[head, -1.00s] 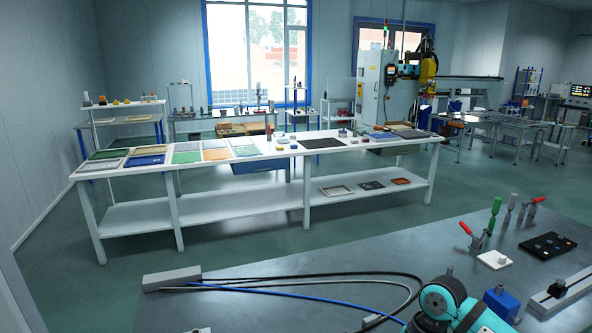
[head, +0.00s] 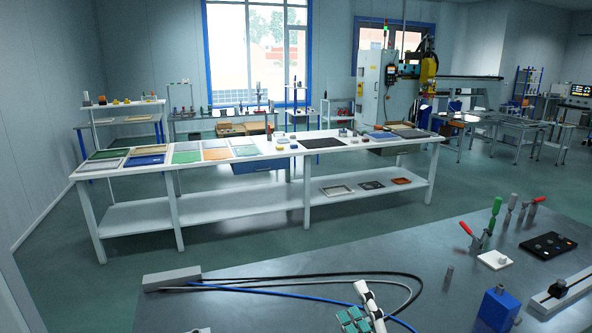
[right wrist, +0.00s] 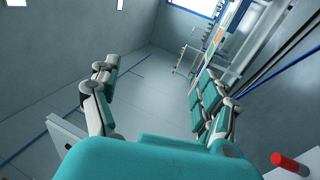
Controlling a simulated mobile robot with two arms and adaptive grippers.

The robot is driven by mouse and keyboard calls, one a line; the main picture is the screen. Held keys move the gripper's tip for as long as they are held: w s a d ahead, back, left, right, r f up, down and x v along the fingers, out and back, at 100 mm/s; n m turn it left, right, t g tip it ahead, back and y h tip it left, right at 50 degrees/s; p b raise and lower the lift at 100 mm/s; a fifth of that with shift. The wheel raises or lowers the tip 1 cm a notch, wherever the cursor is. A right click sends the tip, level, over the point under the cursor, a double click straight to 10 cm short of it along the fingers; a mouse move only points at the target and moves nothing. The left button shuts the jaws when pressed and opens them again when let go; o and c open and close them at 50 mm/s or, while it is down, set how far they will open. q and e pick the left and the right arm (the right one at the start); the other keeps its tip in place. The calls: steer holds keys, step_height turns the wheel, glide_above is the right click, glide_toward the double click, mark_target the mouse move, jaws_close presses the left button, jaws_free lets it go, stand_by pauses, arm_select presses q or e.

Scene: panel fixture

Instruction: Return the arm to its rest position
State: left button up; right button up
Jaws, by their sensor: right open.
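My right gripper (head: 366,304) shows at the bottom edge of the head view, just right of the middle, over the near grey bench (head: 290,268). Only its white and teal fingers are in the picture; the arm behind it is out of frame. In the right wrist view both fingers of this gripper (right wrist: 158,85) stand wide apart with nothing between them. My left gripper is in neither view.
Black, grey and blue cables (head: 310,279) run along the near bench beside the gripper. A blue block (head: 497,309), a small grey post (head: 449,275), a white plate (head: 494,260), red-handled clamps and a black plate (head: 547,245) stand to the right. A long white table (head: 240,160) is beyond.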

steer(key=s+d+f+m+g+h, duration=0.3)
steer(key=d+f+m+h, duration=0.2)
steer(key=f+m, duration=0.25)
steer(key=s+d+f+m+g+h, duration=0.4)
steer(key=d+f+m, duration=0.1)
steer(key=f+m, duration=0.25)
steer(key=s+f+m+g+y, duration=0.1)
steer(key=s+f+m+g, duration=0.3)
steer(key=s, duration=0.5)
steer(key=s+f+m+g, duration=0.2)
steer(key=s+f+g, duration=0.3)
steer(key=s+f, duration=0.3)
steer(key=s+f+g, duration=0.1)
steer(key=s+f, duration=0.1)
steer(key=f, duration=1.2)
steer(key=s+f+g, duration=0.1)
steer(key=s+f, duration=0.1)
steer(key=f, duration=1.1)
steer(key=s+d+f, duration=0.2)
steer(key=s+f, duration=1.2)
steer(key=s, duration=0.1)
steer(key=shift+s+d+f+n+g, duration=0.15)
steer(key=shift+s+d+n+g, duration=0.15)
steer(key=shift+s+d+g, duration=0.1)
